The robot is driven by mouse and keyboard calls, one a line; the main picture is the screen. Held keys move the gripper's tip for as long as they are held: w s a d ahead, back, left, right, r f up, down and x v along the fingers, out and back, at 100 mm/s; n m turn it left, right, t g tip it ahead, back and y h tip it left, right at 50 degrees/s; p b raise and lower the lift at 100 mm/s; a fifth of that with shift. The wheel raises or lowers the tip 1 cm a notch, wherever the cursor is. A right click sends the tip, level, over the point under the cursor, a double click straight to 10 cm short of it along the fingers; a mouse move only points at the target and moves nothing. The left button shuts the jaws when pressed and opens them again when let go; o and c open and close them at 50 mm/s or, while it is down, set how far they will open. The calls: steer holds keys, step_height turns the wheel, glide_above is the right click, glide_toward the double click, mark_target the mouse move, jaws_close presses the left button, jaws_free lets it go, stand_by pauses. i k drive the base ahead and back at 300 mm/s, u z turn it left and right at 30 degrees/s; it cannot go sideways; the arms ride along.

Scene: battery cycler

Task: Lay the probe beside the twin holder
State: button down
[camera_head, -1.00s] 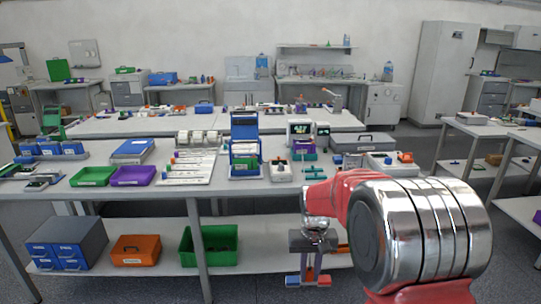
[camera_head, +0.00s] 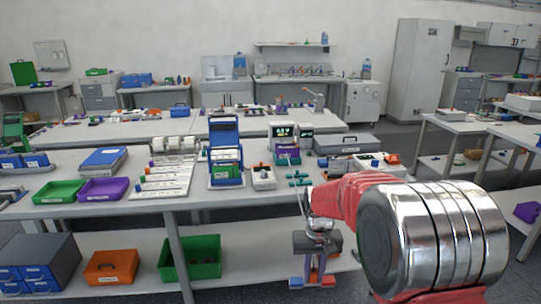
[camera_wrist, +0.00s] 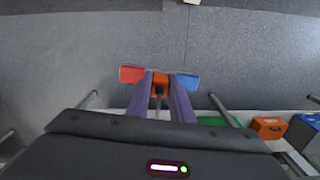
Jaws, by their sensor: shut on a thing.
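My gripper (camera_head: 312,280) hangs low in front of the bench in the head view, its fingertips pointing down, one blue and one red. In the wrist view my gripper (camera_wrist: 159,77) is shut on a small orange and black thing, which appears to be the probe (camera_wrist: 158,78). The probe is not clear in the head view. A purple block (camera_head: 287,157) with a green part stands on the bench top, with small teal pieces (camera_head: 299,179) in front of it. I cannot tell which thing is the twin holder.
The bench (camera_head: 120,207) carries a blue rack (camera_head: 226,150), a white device (camera_head: 262,177), a purple tray (camera_head: 102,190) and a green tray (camera_head: 58,192). Its lower shelf holds a green bin (camera_head: 190,258) and an orange box (camera_head: 111,267). Grey floor lies under my gripper.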

mark_target(256, 158)
steer(key=z, duration=0.05)
steer(key=i, duration=1.15)
steer(key=u, duration=0.7)
